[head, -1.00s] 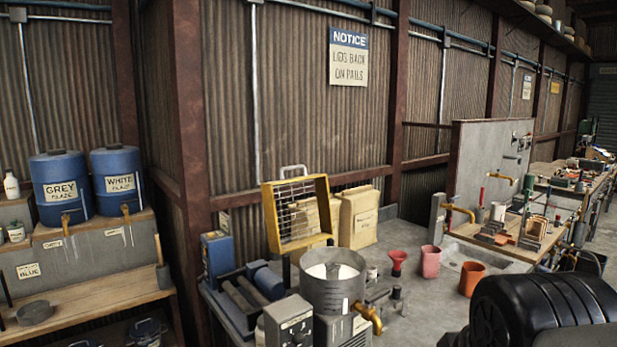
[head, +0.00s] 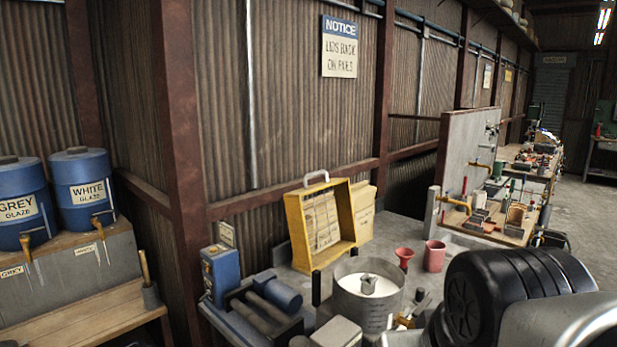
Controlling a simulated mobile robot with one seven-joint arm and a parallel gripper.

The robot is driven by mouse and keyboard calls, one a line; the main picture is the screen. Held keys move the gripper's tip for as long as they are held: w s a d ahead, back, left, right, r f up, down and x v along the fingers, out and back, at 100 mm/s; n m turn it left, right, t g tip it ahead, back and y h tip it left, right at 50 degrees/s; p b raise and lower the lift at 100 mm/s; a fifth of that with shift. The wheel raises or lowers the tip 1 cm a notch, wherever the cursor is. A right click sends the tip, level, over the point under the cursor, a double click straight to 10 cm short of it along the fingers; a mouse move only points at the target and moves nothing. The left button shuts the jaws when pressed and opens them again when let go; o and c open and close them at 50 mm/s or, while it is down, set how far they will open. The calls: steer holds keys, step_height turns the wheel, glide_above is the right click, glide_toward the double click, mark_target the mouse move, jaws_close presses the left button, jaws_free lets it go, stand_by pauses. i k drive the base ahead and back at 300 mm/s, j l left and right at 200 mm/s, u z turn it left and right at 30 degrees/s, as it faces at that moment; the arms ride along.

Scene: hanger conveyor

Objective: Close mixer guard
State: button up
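The mixer guard (head: 290,225) is a yellow frame with a mesh panel and a pale handle (head: 316,178) on its top edge. It stands raised, behind the mixer's round metal bowl (head: 338,306). The bowl's top is uncovered, and whitish material with a grey hub shows inside. The blue motor (head: 277,292) lies left of the bowl. Part of my arm fills the lower right, right of the bowl and apart from the guard. My gripper is not in view.
A red funnel (head: 404,258) and pink cup (head: 434,256) stand right of the bowl. Blue glaze barrels (head: 82,190) sit on a shelf at left.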

mark_target(303, 260)
steer(key=i+j, duration=0.1)
steer(key=j, duration=0.85)
steer(key=i+j, duration=0.15)
steer(key=j, duration=0.35)
steer(key=i+l, duration=0.1)
